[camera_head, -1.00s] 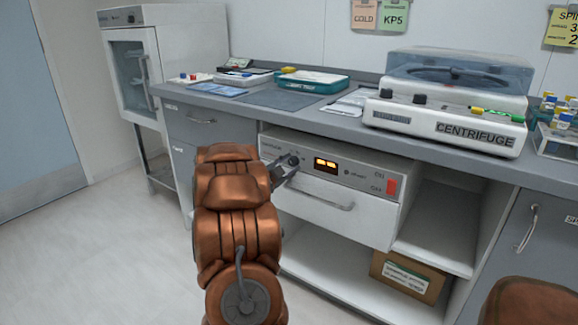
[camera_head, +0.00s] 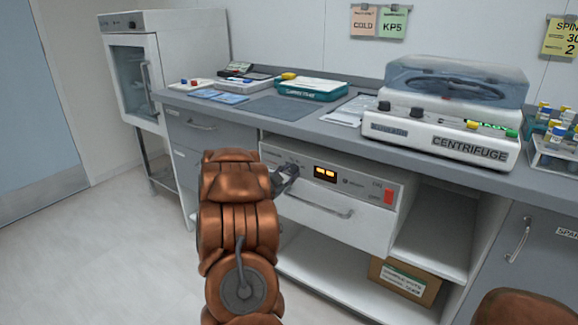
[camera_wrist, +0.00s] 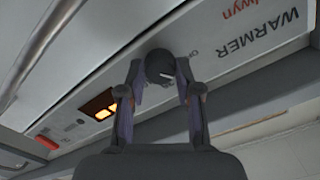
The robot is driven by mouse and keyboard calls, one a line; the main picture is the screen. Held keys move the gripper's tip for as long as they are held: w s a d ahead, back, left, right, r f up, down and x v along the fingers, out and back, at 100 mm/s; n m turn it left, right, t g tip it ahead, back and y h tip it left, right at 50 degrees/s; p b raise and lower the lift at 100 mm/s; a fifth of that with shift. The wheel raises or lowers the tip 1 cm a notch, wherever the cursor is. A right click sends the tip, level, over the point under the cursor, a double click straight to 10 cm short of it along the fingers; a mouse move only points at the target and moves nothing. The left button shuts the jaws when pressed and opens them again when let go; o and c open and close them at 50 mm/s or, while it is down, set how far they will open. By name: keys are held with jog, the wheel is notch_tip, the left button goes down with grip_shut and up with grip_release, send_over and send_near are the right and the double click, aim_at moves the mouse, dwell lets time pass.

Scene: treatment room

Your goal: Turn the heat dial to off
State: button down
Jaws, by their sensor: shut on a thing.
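The heat dial (camera_wrist: 159,63) is a dark round knob with a pale pointer line, on the front panel of the warmer (camera_head: 350,181). In the wrist view it sits between the two fingertips of my gripper (camera_wrist: 160,78), which is shut on it. A small label sits beside the dial, too blurred to read surely. In the head view my gripper (camera_head: 284,177) is at the left part of the panel and hides most of the dial. The amber display (camera_head: 325,173) is lit to the right of it.
A red switch (camera_head: 388,196) is at the panel's right end. A drawer handle (camera_head: 320,209) sticks out below. The counter (camera_head: 345,139) overhangs the warmer, with a centrifuge (camera_head: 440,140) on top. A cardboard box (camera_head: 405,281) stands on the low shelf.

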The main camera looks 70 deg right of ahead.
jog(key=n+p, duration=0.2)
jog(key=p, duration=0.1)
jog(key=n+p, duration=0.2)
jog(key=p, duration=0.2)
jog(key=shift+r+p, duration=0.3)
jog(key=n+p, duration=0.2)
jog(key=p, duration=0.1)
jog(key=shift+f, duration=0.2)
jog(key=shift+n, duration=0.4)
jog(key=c, duration=0.8)
grip_release()
jog(key=shift+f, duration=0.1)
jog(key=v, duration=1.2)
